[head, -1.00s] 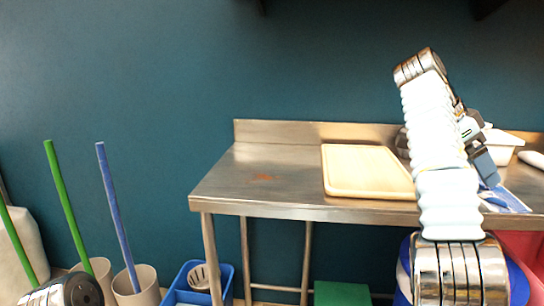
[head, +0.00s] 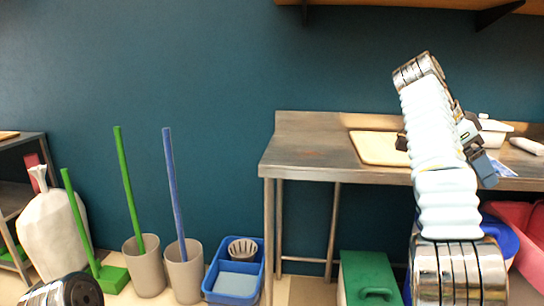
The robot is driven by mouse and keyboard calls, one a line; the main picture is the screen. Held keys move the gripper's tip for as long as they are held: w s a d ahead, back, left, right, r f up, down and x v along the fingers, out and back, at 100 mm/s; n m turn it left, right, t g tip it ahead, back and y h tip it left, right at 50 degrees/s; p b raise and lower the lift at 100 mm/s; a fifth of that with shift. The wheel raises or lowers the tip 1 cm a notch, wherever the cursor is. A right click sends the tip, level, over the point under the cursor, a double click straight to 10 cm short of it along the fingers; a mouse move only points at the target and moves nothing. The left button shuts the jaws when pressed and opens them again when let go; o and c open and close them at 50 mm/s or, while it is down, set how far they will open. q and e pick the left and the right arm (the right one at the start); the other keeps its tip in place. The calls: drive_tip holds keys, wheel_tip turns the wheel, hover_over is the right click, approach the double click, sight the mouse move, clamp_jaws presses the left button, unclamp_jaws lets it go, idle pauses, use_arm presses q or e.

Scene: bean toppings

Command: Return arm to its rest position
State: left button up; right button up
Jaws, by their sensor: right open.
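My right arm rises on the right of the head view, with white ribbed sleeves and shiny metal joints, and bends at the top. My right gripper (head: 481,163) shows partly behind the forearm, dark grey and blue-grey, with its fingers pointing down to the right. It is open, and I see nothing held in it. In the picture it overlaps the right part of the metal table (head: 310,150); I cannot tell its height above it. Of my left arm only a metal joint shows at the bottom left corner; my left gripper is out of view.
A cutting board (head: 377,148) and a white container (head: 493,133) are on the table. A green box (head: 368,275), a blue bin (head: 234,283), two grey pots (head: 147,270) with sticks, a white sack (head: 50,235) and a red container (head: 520,225) stand lower down. A shelf hangs above.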

drive_tip(key=w+d+f+n+t+y, duration=0.1)
drive_tip(key=w+f+n, duration=0.4)
drive_tip(key=f, duration=0.7)
drive_tip(key=w+d+f+n+y, duration=0.1)
drive_tip(key=w+f+n, duration=0.1)
drive_tip(key=w+f, duration=0.7)
drive_tip(key=s+a+f+n+y, duration=0.1)
drive_tip(key=a+f+n+y, duration=0.2)
drive_tip(key=f, duration=1)
drive_tip(key=s+a+f+n, duration=0.1)
drive_tip(key=a+f+n, duration=0.25)
drive_tip(key=f, duration=0.95)
drive_tip(key=s+a+f+n+t+y, duration=0.1)
drive_tip(key=s+a+f+y, duration=0.1)
drive_tip(key=s+a+f, duration=0.5)
drive_tip(key=s+a+f+n+y, duration=0.2)
drive_tip(key=s+a+f, duration=0.3)
drive_tip(key=a+f, duration=0.4)
drive_tip(key=s+a+f+n+y, duration=0.1)
drive_tip(key=s+a, duration=0.4)
drive_tip(key=s, duration=0.3)
drive_tip(key=s+a+f+n+y, duration=0.1)
drive_tip(key=s+a+y, duration=0.1)
drive_tip(key=s+a, duration=0.4)
drive_tip(key=s, duration=0.2)
drive_tip(key=shift+s+f, duration=0.35)
drive_tip(key=shift+f, duration=0.05)
